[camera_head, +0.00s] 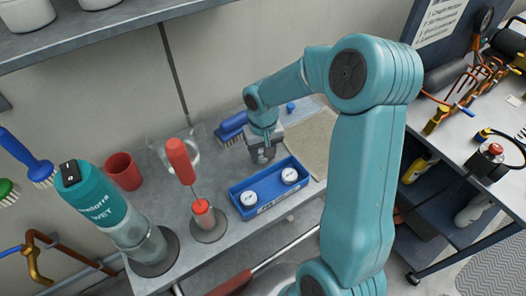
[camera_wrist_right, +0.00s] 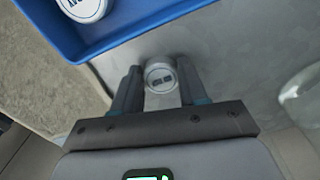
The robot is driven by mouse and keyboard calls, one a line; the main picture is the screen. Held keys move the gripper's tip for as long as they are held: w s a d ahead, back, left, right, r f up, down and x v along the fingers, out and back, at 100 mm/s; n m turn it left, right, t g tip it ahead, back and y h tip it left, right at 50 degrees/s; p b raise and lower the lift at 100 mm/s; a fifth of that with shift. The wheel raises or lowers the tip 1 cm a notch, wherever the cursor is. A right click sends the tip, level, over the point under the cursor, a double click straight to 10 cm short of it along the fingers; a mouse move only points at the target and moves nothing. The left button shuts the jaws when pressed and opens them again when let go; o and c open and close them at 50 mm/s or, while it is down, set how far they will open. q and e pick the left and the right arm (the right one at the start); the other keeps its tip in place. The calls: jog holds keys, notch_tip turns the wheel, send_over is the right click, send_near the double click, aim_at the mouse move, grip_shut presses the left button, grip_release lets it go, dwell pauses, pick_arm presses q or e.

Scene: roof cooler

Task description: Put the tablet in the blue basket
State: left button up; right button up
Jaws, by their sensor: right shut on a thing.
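The blue basket (camera_head: 262,208) is a shallow tray on the grey bench, with white round tablets with dark print (camera_head: 249,198) and (camera_head: 289,175) in it. Its blue rim and part of one white tablet (camera_wrist_right: 82,8) show at the upper left of the right wrist view. My right gripper (camera_head: 262,154) is just behind the basket, over the bench. The held tablet is hidden in the head view. My left gripper is not in view.
A blue brush (camera_head: 231,128) lies behind the gripper, and a beige mat (camera_head: 312,140) lies to the right. A red-handled tool (camera_head: 181,160), a glass jug, a red cup (camera_head: 123,171) and a teal bottle (camera_head: 105,208) stand left of the basket.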

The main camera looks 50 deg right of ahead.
jog(key=o, duration=1)
jog(key=shift+f, duration=0.1)
jog(key=shift+o, duration=0.2)
